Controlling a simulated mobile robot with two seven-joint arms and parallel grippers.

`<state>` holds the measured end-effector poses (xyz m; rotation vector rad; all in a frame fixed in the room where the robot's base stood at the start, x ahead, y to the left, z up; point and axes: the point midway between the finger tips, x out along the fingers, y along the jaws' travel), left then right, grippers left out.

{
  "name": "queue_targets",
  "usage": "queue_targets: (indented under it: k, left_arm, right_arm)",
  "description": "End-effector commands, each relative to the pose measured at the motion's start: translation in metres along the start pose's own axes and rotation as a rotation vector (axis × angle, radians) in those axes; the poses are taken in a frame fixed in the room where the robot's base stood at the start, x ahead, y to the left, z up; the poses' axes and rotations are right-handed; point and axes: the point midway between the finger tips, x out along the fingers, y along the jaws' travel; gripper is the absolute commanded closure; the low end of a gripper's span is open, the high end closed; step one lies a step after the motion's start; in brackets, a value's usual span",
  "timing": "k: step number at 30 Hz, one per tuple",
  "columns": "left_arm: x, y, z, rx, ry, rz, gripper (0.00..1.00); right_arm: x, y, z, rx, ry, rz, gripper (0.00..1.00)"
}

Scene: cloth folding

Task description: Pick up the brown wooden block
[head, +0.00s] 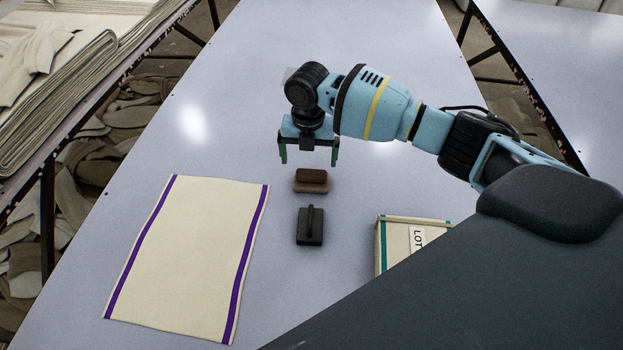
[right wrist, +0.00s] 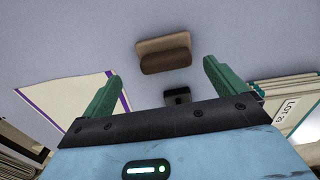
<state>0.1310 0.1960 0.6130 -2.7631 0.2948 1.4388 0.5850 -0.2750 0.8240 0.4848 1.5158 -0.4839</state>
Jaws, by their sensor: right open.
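The brown wooden block (head: 311,186) lies on the table with a darker brown grip piece on its top. It also shows in the right wrist view (right wrist: 160,48), ahead of and between the green fingers. My right gripper (head: 308,160) is open and empty, with its fingers pointing down. In the head view it appears just above and behind the block, and apart from it. In the right wrist view the gripper's fingers (right wrist: 157,88) stand wide apart with nothing between them. My left gripper is not in view.
A dark block with an upright handle (head: 310,228) stands in front of the brown block. A cream cloth with purple stripes (head: 190,255) lies flat at left.

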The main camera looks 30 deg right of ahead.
Motion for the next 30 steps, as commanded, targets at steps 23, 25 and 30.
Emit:
queue_targets:
  k: [23,25,30]
  left_arm:
    - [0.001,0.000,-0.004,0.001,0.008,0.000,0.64]
    - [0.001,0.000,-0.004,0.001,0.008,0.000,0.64]
    - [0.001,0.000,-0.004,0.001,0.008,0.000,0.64]
  right_arm:
    - [0.050,-0.007,-0.006,0.000,-0.001,0.000,0.13]
    - [0.050,-0.007,-0.006,0.000,-0.001,0.000,0.22]
    - [0.050,-0.007,-0.006,0.000,-0.001,0.000,0.44]
